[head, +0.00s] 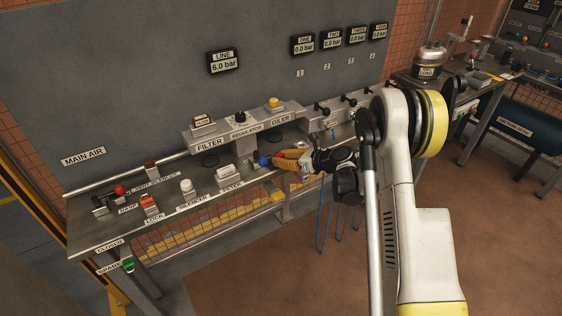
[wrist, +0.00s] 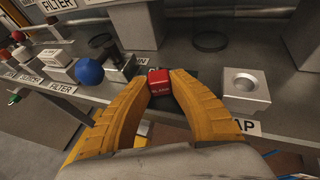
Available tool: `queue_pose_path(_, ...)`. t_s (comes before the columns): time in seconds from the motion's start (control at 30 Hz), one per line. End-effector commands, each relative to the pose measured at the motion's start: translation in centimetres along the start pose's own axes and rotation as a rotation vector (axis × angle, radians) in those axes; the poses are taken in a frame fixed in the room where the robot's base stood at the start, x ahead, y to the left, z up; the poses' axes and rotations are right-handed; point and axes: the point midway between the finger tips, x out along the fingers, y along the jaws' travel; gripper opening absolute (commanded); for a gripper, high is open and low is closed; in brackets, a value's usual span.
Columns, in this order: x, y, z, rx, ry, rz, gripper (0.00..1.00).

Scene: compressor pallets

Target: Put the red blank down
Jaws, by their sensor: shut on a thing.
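The red blank (wrist: 160,81), a small red block with lettering on its front, sits between the tips of my yellow-orange fingers in the wrist view. My gripper (wrist: 159,84) is shut on it. The blank is low over the grey bench shelf, near a dark patch; I cannot tell whether it touches the surface. In the head view my gripper (head: 284,161) is at the front right part of the bench, just right of the blue ball (head: 263,160). The blank cannot be made out there.
In the wrist view the blue ball (wrist: 89,71) is left of my fingers. A grey block with a round recess (wrist: 246,88) is close on the right. A dark disc (wrist: 210,42) lies behind. The bench's front edge is beneath my fingers.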

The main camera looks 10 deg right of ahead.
Motion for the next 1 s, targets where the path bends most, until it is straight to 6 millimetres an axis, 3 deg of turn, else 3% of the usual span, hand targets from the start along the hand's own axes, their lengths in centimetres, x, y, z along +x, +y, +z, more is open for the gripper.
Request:
queue_pose_path(0.27, 0.1, 0.0, -0.2, 0.0, 0.0, 0.0, 0.0)
queue_pose_path(0.3, 0.1, 0.0, -0.2, 0.0, 0.0, 0.0, 0.27)
queue_pose_path(0.37, 0.0, 0.0, -0.1, 0.0, 0.0, 0.0, 0.42)
queue_pose_path(0.77, -0.2, 0.0, 0.4, 0.0, 0.0, 0.0, 0.42)
queue_pose_path(1.0, -5.2, -0.1, 0.5, 0.002, -0.001, -0.003, 0.42)
